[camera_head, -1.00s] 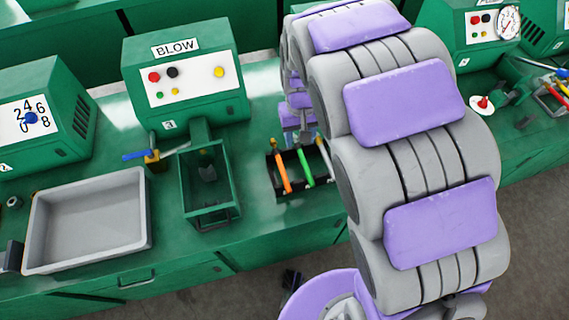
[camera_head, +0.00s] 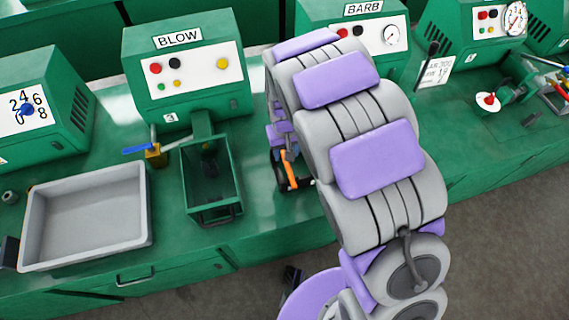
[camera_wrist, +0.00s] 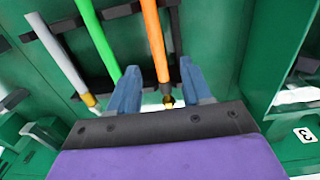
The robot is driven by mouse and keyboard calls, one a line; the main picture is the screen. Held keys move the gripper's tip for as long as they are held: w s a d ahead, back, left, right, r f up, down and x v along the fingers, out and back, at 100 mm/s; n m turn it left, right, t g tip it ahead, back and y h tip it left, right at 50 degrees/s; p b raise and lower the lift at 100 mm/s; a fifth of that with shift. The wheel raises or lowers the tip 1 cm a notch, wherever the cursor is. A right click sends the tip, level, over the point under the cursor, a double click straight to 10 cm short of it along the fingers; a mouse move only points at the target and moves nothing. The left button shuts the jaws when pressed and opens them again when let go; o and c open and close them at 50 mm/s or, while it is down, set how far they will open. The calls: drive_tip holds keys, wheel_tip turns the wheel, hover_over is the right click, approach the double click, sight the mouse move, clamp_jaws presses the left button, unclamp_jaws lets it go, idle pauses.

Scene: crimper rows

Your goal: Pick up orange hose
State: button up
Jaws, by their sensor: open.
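The orange hose (camera_wrist: 154,38) lies in a black rack (camera_wrist: 118,12) in the wrist view, with a brass tip at its near end. It also shows in the head view (camera_head: 290,168), partly covered by my arm. My gripper (camera_wrist: 158,78) is open, with one blue-grey finger on each side of the orange hose in the picture; the hose is closer to the right finger. I cannot tell whether they touch. A green hose (camera_wrist: 99,38) runs to the left finger, and a pale grey hose (camera_wrist: 60,55) lies further left.
In the head view, a green open-topped bin (camera_head: 212,207) stands left of the rack, and a grey tray (camera_head: 143,215) is further left. The BLOW machine (camera_head: 190,100) and the BARB machine (camera_head: 400,62) stand behind. Bare bench lies in front of the rack.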

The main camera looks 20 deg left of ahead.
sight(287, 165)
drive_tip(key=shift+a+f, duration=0.1)
drive_tip(key=shift+f, duration=0.25)
drive_tip(key=f+b, duration=0.1)
drive_tip(key=f, duration=0.1)
drive_tip(key=d+f, duration=0.1)
drive_tip(key=f, duration=0.1)
drive_tip(key=shift+w+f+b, duration=0.1)
drive_tip(key=shift+f+b, duration=0.1)
drive_tip(key=shift+b, duration=0.2)
drive_tip(key=shift+f, duration=0.15)
drive_tip(key=shift+a, duration=0.65)
drive_tip(key=shift+c, duration=0.7)
drive_tip(key=shift+d, duration=0.55)
drive_tip(key=c, duration=0.6)
drive_tip(key=shift+c, duration=0.8)
drive_tip(key=shift+a, duration=0.2)
clamp_jaws()
